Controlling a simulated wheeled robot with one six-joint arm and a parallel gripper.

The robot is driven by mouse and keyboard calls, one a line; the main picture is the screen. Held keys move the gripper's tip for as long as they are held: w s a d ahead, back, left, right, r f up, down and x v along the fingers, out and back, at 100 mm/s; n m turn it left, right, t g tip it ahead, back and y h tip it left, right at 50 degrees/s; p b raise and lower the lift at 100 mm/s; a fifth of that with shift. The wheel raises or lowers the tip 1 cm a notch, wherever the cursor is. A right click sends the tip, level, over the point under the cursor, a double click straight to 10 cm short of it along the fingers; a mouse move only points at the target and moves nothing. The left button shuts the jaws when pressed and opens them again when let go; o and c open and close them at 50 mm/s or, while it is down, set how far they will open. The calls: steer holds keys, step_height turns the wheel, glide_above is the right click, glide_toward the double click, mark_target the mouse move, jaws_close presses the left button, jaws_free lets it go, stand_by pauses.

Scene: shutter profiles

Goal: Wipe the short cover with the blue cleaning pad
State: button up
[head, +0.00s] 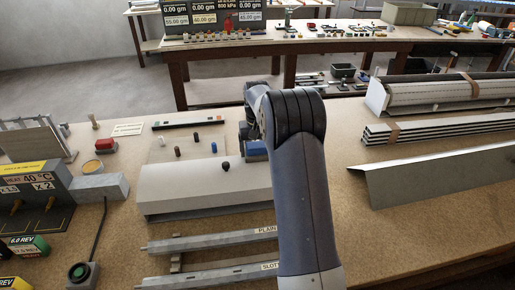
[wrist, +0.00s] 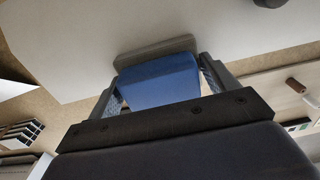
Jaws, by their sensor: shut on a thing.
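The short cover (head: 190,186) is a pale, box-like profile with a sloped front, lying on the workbench left of my arm. In the wrist view its pale surface (wrist: 85,40) fills the upper part. My gripper (wrist: 160,82) is shut on the blue cleaning pad (wrist: 158,84), with one finger on each side of its blue block. The pad's grey underside layer (wrist: 155,50) is against or very close to the pale surface; I cannot tell if it touches. In the head view the blue pad (head: 257,148) shows at the cover's right end, partly hidden by my arm.
A dark round knob (head: 225,166) stands at the cover's back edge, with several small pegs behind. A long angled cover (head: 440,172) and stacked slats (head: 435,128) lie at right. A grey box with a cable (head: 98,187) stands at left.

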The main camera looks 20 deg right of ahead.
steer(key=shift+r+p, duration=0.5)
steer(key=shift+p, duration=0.05)
step_height(320, 180, up, 4)
steer(key=shift+w+r+p, duration=0.1)
steer(key=shift+r+p, duration=0.05)
steer(key=shift+p, duration=1)
steer(key=shift+r, duration=0.2)
steer(key=shift+r, duration=0.1)
steer(key=shift+r, duration=1.45)
